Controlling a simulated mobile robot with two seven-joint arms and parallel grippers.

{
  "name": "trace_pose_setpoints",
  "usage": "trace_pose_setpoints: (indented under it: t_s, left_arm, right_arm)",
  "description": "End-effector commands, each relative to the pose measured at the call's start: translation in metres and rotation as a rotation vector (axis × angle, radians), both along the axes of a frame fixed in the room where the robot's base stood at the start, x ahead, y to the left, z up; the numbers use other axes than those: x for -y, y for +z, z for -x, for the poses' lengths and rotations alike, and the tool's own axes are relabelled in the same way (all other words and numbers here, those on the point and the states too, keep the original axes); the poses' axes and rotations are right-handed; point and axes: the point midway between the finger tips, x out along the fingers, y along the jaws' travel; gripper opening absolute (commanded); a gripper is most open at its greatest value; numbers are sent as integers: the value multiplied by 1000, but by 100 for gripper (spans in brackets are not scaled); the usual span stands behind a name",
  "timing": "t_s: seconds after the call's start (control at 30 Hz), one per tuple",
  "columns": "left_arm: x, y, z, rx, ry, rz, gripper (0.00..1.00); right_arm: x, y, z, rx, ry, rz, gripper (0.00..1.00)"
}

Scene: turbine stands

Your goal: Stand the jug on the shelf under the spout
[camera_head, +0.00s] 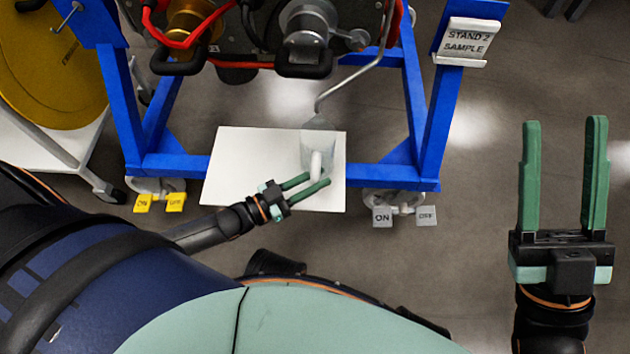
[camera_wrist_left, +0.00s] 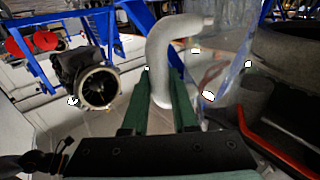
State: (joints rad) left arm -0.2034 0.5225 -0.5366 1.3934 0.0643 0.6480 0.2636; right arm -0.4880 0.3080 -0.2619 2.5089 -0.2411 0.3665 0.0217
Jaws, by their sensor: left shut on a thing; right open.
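The clear jug (camera_head: 320,143) with a pale curved handle (camera_head: 316,163) appears over the white shelf (camera_head: 240,165) of the blue stand. My left gripper (camera_head: 318,181) is shut on the handle, which stands between its fingers in the left wrist view (camera_wrist_left: 163,60). The jug's clear wall (camera_wrist_left: 225,70) shows right of the handle there. The thin metal spout (camera_head: 352,78) bends down and its end is close above the jug in the head view. I cannot tell whether the jug's base touches the shelf. My right gripper (camera_head: 562,160) is open and empty at the far right.
Blue stand legs (camera_head: 428,130) flank the shelf, with the engine and red hoses (camera_head: 200,20) above. A "STAND 2 SAMPLE" sign (camera_head: 467,42) is on the right leg. ON/OFF caster pedals (camera_head: 383,216) are below. The floor between the stand and my right gripper is clear.

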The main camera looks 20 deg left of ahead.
Motion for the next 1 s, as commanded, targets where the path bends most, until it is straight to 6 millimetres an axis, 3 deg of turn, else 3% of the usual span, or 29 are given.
trace_pose_setpoints:
  t_s: [0.33, 0.37, 0.6, 1.0]
  left_arm:
    - [0, -3, 0, 4, 0, 0, 0]
    - [0, -3, 0, 1, 0, 0, 29]
    - [0, -2, 0, 1, 0, 0, 56]
    - [-5, 1, 7, -2, 0, -3, 56]
  right_arm:
    - [0, -1, 0, 0, -1, -9, 50]
    - [0, -1, 0, 0, -1, -7, 50]
    - [0, 0, 1, 1, 0, -8, 50]
    - [0, 6, 1, 2, 1, -5, 50]
